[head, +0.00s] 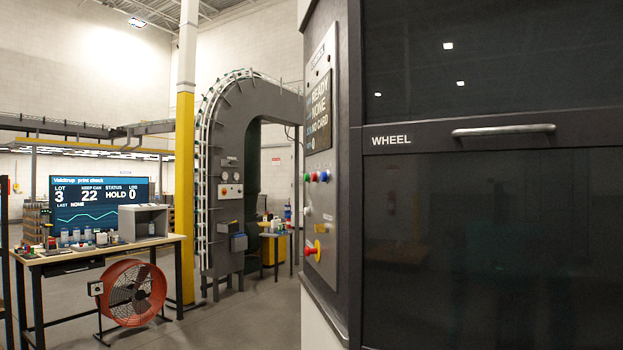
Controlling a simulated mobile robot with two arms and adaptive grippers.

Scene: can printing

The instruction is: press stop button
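A control panel (320,150) on the side of the dark machine stands right of centre, seen at a steep angle. It has a row of small buttons: green (306,177), blue (314,177) and red (324,176). Lower on it is a larger red button with a yellow base (318,250). Any labels on these buttons are too small to read, so I cannot tell which one is marked stop. The panel's screen (319,112) shows READY, HOME and NO CARD. Neither of my grippers is in view.
The dark machine front marked WHEEL, with a bar handle (503,130), fills the right side. A workbench (100,252) with a monitor (98,202) stands at left, a red fan (134,292) below. A yellow column (185,200) and grey arch (222,150) stand behind. Floor between is clear.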

